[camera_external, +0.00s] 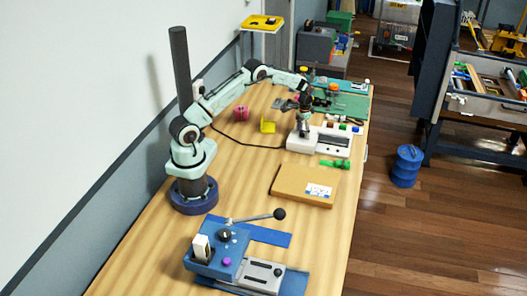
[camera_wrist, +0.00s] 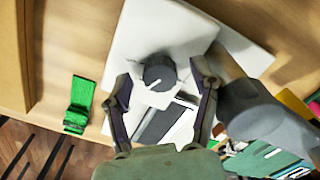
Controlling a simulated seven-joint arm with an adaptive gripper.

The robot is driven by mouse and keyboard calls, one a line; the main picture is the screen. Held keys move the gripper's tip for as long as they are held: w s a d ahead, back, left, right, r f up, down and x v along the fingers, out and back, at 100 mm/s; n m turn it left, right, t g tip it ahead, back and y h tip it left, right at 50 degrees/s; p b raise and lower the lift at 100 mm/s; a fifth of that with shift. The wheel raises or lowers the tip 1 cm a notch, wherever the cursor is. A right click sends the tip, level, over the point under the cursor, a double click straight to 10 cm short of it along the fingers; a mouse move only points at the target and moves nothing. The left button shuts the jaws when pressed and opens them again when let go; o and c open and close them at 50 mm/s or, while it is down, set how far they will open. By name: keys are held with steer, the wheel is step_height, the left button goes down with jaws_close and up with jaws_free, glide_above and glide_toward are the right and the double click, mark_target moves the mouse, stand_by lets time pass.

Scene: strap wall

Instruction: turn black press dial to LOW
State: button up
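The black dial (camera_wrist: 160,73) sits on the white press (camera_wrist: 150,25) in the wrist view. A white pointer line on it points to the lower left; I cannot read any LOW mark. My gripper (camera_wrist: 162,78) is open, with one dark finger on each side of the dial. I cannot tell if either finger touches it. In the external view my gripper (camera_external: 303,128) hangs over the left part of the white press (camera_external: 331,137), and the dial is hidden or too small to make out there.
A large grey rounded part (camera_wrist: 252,110) lies close beside the right finger. A green buckle-like item (camera_wrist: 79,105) and a cardboard box (camera_external: 303,183) are nearby. A blue press (camera_external: 222,262) with a long lever stands at the front.

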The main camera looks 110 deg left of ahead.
mark_target(303, 132)
step_height(303, 132, up, 8)
steer(key=shift+r, duration=0.1)
stand_by(0.4)
stand_by(0.5)
